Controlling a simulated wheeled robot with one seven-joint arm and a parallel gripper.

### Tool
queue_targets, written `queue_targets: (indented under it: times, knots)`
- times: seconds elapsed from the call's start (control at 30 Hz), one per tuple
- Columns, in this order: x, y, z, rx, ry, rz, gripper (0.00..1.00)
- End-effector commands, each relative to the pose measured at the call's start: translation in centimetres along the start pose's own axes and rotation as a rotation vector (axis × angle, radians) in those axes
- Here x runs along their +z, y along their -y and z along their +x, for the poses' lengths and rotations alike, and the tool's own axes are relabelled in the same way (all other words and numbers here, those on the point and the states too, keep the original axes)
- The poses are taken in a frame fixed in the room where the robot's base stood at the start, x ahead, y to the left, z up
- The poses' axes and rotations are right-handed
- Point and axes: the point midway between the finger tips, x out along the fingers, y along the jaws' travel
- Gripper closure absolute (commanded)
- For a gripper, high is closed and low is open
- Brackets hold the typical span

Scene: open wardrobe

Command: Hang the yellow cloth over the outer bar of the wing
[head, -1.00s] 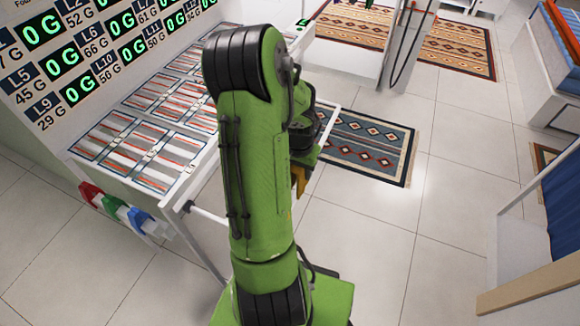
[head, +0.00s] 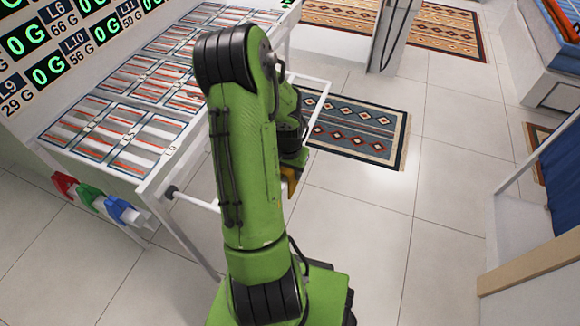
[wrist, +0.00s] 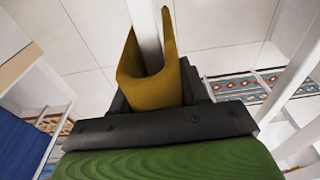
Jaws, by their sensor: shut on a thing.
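The yellow cloth (head: 290,179) shows as a small patch below the dark end of my arm in the head view. In the wrist view, the cloth (wrist: 160,90) stands up from my gripper (wrist: 158,98) in two raised flaps. My gripper is shut on its lower part, and the fingertips are mostly hidden by the cloth. A white bar (wrist: 146,28) passes between or behind the flaps; I cannot tell whether it touches them. In the head view, a white frame bar of the wing (head: 316,118) stands just right of my gripper (head: 293,160), partly hidden by my arm.
A white table with striped panels (head: 110,125) is at left, with red, green and blue clips (head: 92,197) at its corner. A patterned rug (head: 355,130) lies beyond my arm. A wood-edged unit with blue cloth (head: 562,175) is at right. The floor between is clear.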

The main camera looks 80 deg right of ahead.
Motion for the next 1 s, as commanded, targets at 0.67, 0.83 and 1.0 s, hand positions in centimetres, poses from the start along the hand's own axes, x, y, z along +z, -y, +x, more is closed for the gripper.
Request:
queue_targets:
  times: [0.67,0.83,1.0]
  knots:
    - [-0.3,0.0,-1.8,-0.001,-0.002,0.000,0.27]
    - [-0.3,0.0,-1.8,-0.001,-0.002,0.000,0.27]
    - [-0.4,0.1,-4.1,-0.002,-0.006,0.000,0.27]
